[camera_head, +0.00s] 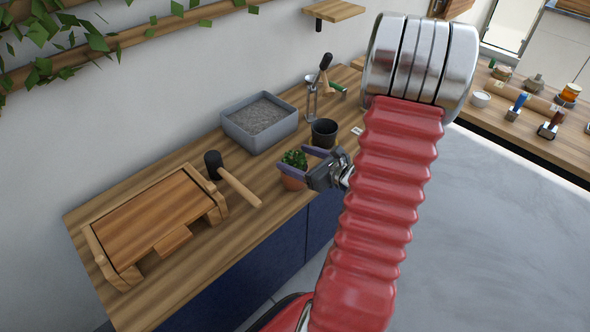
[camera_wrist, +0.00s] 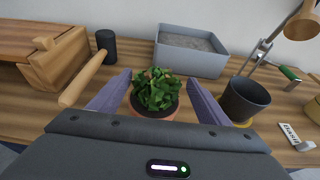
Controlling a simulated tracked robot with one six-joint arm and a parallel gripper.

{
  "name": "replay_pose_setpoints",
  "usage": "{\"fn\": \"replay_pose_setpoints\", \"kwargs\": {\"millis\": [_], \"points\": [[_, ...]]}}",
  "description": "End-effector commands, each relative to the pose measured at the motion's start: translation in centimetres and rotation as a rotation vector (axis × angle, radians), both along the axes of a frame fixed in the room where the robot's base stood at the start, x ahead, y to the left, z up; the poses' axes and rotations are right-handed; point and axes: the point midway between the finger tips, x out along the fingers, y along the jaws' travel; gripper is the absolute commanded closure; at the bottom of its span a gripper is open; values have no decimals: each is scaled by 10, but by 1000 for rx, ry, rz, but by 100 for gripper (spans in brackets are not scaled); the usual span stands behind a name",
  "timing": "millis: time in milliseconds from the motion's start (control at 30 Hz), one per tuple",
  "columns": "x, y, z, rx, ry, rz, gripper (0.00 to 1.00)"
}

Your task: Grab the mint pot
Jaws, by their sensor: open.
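The mint pot is a small terracotta pot with a bushy green plant (camera_head: 294,160); it stands upright near the front edge of the wooden counter. In the wrist view the mint (camera_wrist: 156,90) is centred between my two purple fingers, with its pot partly hidden by the leaves and my gripper's body. My gripper (camera_head: 296,161) is open, with one finger on each side of the pot. I cannot tell whether either finger touches it. In the wrist view my gripper (camera_wrist: 158,88) holds nothing shut between its fingers.
A black empty pot (camera_head: 324,132) stands close to the right of the mint. A grey soil tray (camera_head: 252,134) is behind it. A mallet (camera_head: 238,186) and a wooden board stand (camera_head: 150,222) lie to the left. A tag (camera_wrist: 290,134) and hand tools (camera_head: 313,100) are at the right.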

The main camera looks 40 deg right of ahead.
Motion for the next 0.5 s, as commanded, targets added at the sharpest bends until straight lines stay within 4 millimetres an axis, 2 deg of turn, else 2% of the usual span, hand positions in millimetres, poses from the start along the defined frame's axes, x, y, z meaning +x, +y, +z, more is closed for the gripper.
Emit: {"fn": "replay_pose_setpoints", "kwargs": {"millis": [500], "points": [[47,6,-14,0,1,1,29]]}}
